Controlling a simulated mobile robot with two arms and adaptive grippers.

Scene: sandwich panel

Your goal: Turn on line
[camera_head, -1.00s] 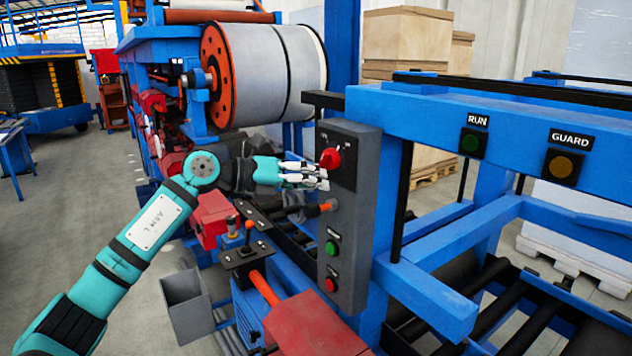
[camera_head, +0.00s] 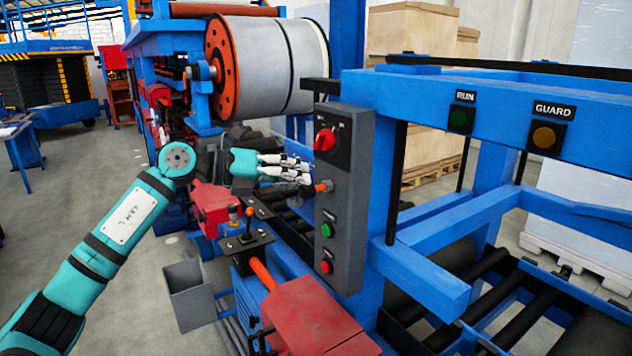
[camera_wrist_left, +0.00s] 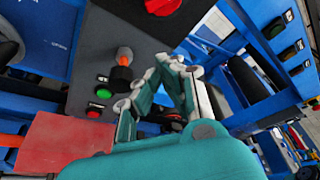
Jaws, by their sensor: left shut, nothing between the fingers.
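The grey control panel (camera_head: 352,220) stands at the centre on a blue post. It carries a red rotary knob (camera_head: 325,139) at the top, a green button (camera_head: 327,230) below and a red button (camera_head: 326,267) at the bottom. My left gripper (camera_head: 302,178) is shut and empty, just left of the panel and below the knob, apart from it. In the left wrist view, the shut fingers (camera_wrist_left: 178,64) point toward the panel; the knob (camera_wrist_left: 163,6) is cut by the top edge. The green button (camera_wrist_left: 103,79) and red button (camera_wrist_left: 94,113) show at left. My right gripper is out of view.
A RUN lamp (camera_head: 460,119) and GUARD lamp (camera_head: 547,137) sit on the blue beam; both look dim. An orange-ended black part (camera_head: 322,187) lies close to my fingers. A joystick box (camera_head: 246,243) and red cover (camera_head: 322,318) stand below. Open floor lies at left.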

